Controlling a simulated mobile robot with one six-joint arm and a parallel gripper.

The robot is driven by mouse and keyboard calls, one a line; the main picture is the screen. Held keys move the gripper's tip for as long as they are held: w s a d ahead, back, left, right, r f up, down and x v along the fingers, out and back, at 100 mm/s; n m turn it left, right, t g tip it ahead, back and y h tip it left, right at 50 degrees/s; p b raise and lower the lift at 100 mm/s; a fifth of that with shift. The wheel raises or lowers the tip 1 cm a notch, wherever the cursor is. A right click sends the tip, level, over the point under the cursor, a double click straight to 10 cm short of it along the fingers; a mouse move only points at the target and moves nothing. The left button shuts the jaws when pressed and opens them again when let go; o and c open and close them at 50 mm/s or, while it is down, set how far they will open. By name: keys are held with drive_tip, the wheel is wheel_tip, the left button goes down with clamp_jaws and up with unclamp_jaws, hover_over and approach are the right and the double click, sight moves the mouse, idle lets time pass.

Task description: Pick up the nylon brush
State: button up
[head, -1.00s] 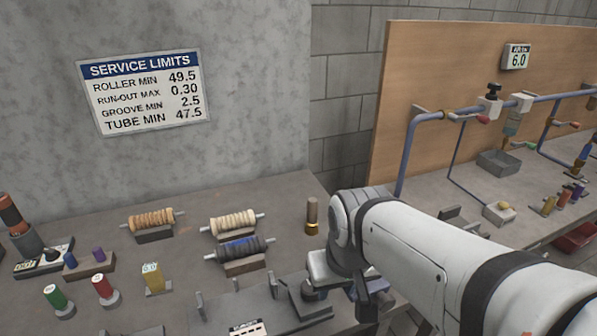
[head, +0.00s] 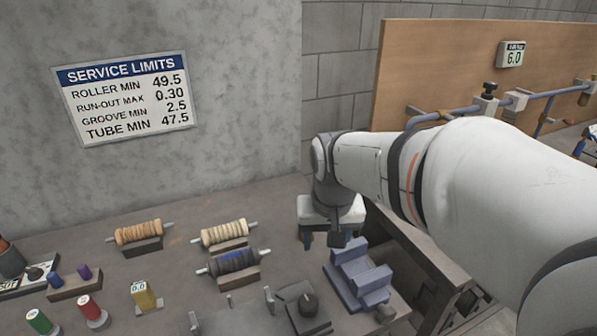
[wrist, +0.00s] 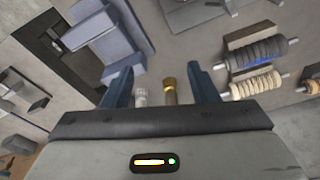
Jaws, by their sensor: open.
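My gripper (wrist: 162,76) is open, with its two blue fingers apart in the wrist view. Between the fingers, in that view, show two small upright-looking pieces: a pale whitish one (wrist: 142,97) near the left finger and a brown one with a brass-coloured end (wrist: 170,92) near the middle. The pale one looks like the nylon brush, though its bristles are too small to make out. Neither piece is gripped. In the head view my gripper (head: 322,240) hangs over the bench's back right part and hides both pieces.
A blue-grey V-shaped block (head: 358,277) stands just right of my gripper. Several ribbed rollers lie on stands to the left, including a cream one (head: 225,233) and a dark blue one (head: 233,262). The bench edge is to the right.

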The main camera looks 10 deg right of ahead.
drive_tip(key=w+d+f+m+p, duration=0.1)
drive_tip(key=w+d, duration=0.2)
drive_tip(key=w, duration=0.3)
drive_tip(key=w+d+f+m+g+p, duration=0.1)
drive_tip(key=w+d+m, duration=0.1)
drive_tip(key=w, duration=0.5)
drive_tip(key=w+d+f+m+g+p, duration=0.1)
drive_tip(key=w+d+m, duration=0.1)
drive_tip(key=w+d, duration=0.3)
drive_tip(key=shift+w+d+f, duration=0.1)
drive_tip(key=shift+w+f, duration=0.05)
drive_tip(key=shift+w, duration=0.4)
drive_tip(key=shift+w+f, duration=0.1)
drive_tip(key=shift+w, duration=0.45)
drive_tip(key=shift+w+d+f, duration=0.15)
drive_tip(key=shift+f, duration=0.15)
wheel_tip(320, 180, down, 7)
drive_tip(key=shift+f+p, duration=0.2)
drive_tip(key=shift+p, duration=0.7)
drive_tip(key=shift+a, duration=0.2)
drive_tip(key=shift+c, duration=0.5)
drive_tip(key=shift+w, duration=0.1)
drive_tip(key=c, duration=1)
drive_tip(key=shift+o, duration=0.2)
